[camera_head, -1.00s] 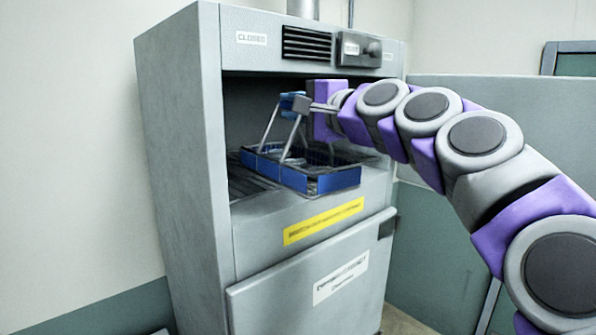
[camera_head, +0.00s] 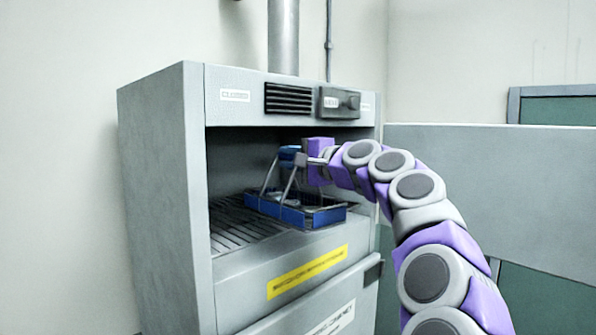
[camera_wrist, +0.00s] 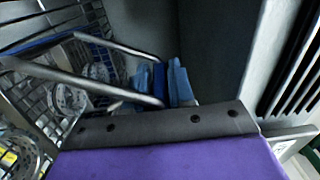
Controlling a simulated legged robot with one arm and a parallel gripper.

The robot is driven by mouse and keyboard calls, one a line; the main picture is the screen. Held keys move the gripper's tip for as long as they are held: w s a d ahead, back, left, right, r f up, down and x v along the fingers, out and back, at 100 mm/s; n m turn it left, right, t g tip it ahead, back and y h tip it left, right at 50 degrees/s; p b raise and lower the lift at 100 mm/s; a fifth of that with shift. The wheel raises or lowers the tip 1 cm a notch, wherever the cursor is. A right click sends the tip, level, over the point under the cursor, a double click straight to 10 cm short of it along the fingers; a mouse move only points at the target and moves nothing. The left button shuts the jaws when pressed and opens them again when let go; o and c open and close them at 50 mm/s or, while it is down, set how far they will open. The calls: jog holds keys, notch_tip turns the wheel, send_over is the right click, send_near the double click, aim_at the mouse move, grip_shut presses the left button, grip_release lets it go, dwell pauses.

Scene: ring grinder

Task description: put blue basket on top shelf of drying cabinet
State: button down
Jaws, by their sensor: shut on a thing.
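The blue basket (camera_head: 297,214) has a blue rim, wire sides and a raised handle with a blue grip at its top. My gripper (camera_head: 296,158) is shut on that handle grip. The basket is inside the open bay of the grey drying cabinet (camera_head: 160,190), over the front right of the slatted shelf (camera_head: 228,230). Whether its bottom touches the shelf I cannot tell. In the wrist view, the basket's wire mesh (camera_wrist: 50,75) holds round metal parts (camera_wrist: 70,98), and the blue handle grip (camera_wrist: 172,82) shows at the gripper's end.
The shelf's left part is bare. The bay's side walls and upper edge stand close around my arm. A vent (camera_head: 288,99) and a control knob (camera_head: 351,102) sit above the opening.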

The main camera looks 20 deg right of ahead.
jog(key=w+d, duration=0.2)
jog(key=d, duration=0.1)
jog(key=w+d+p, duration=0.1)
jog(key=d, duration=0.1)
jog(key=shift+w+f, duration=0.1)
jog(key=shift+f, duration=0.15)
jog(key=f, duration=0.1)
jog(key=a+f, duration=0.1)
jog(key=shift+a+f+b, duration=0.2)
jog(key=shift+f+b, duration=0.15)
jog(key=shift+d+f, duration=0.4)
jog(key=shift+d, duration=0.6)
jog(key=c, duration=1.4)
grip_release()
jog(key=shift+o, duration=1.1)
jog(key=shift+a+f, duration=0.1)
jog(key=shift+a, duration=0.05)
jog(key=shift+o, duration=1.1)
jog(key=shift+a, duration=0.5)
jog(key=shift+d, duration=0.25)
